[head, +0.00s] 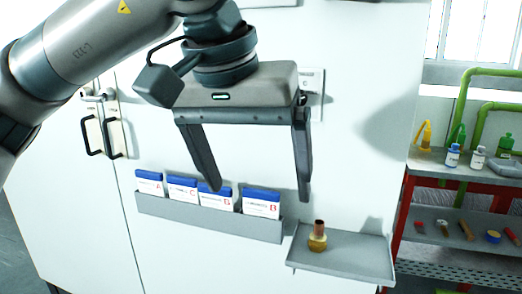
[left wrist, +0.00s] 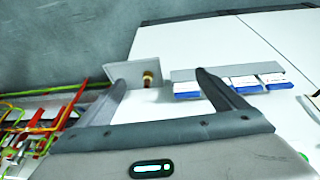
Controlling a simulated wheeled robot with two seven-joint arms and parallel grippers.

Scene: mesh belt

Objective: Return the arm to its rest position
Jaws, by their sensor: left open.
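My left gripper (head: 261,195) is open and empty in the head view, its two fingers pointing down in front of a white cabinet front. The fingers also show wide apart in the left wrist view (left wrist: 160,80). My left arm comes in from the upper left. One fingertip overlaps the blue-topped cards in the picture; I cannot see it touching them. My right gripper is not in view.
A grey rack (head: 210,217) holds several blue-topped cards. A small tray (head: 355,262) beside it bears an upright brass-coloured fitting (head: 318,238). A red shelf unit (head: 400,205) with bottles and small parts stands at right. Black door handles (head: 110,138) are at left.

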